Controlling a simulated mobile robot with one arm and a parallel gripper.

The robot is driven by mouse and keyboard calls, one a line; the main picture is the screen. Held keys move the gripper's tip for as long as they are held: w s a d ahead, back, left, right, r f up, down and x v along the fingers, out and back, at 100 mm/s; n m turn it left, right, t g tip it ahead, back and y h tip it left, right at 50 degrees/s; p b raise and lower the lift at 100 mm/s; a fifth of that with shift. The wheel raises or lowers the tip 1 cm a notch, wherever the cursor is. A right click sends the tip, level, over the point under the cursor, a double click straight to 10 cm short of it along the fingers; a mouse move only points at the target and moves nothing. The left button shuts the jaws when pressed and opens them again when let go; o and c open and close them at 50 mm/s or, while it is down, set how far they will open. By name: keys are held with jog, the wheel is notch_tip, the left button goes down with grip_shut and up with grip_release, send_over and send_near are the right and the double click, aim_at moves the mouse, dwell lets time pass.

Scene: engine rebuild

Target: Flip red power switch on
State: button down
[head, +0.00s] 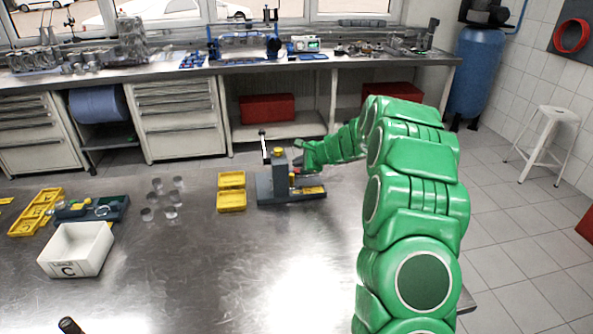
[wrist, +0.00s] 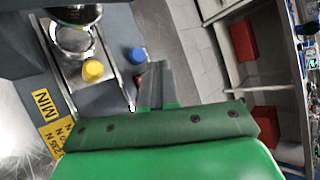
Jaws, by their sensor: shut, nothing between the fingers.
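A dark grey bench device (head: 270,190) with a yellow-topped post stands on the metal table in the head view. In the wrist view the device shows a yellow knob (wrist: 93,70), a blue knob (wrist: 138,55) and a yellow MIN label (wrist: 41,104). My gripper (head: 299,169) is at the right side of the device in the head view. In the wrist view its dark fingers (wrist: 155,80) are shut and empty, just right of the blue knob. Contact with the device cannot be told.
Yellow trays (head: 231,202) lie just left of the device. Several small metal cylinders, a white bin (head: 77,250) marked C and a yellow tray (head: 36,212) are farther left. Red boxes (head: 267,108) sit under the back bench.

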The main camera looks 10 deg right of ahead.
jog(key=shift+w+f, duration=0.1)
jog(key=shift+f, duration=0.5)
dwell(0.6)
jog(key=shift+r, duration=0.15)
jog(key=shift+r, duration=0.5)
dwell(0.3)
jog(key=shift+s+r, duration=0.2)
jog(key=shift+r, duration=0.65)
jog(key=shift+s+r, duration=0.15)
jog(key=shift+r, duration=0.65)
jog(key=shift+s+r, duration=0.2)
jog(key=shift+r, duration=0.65)
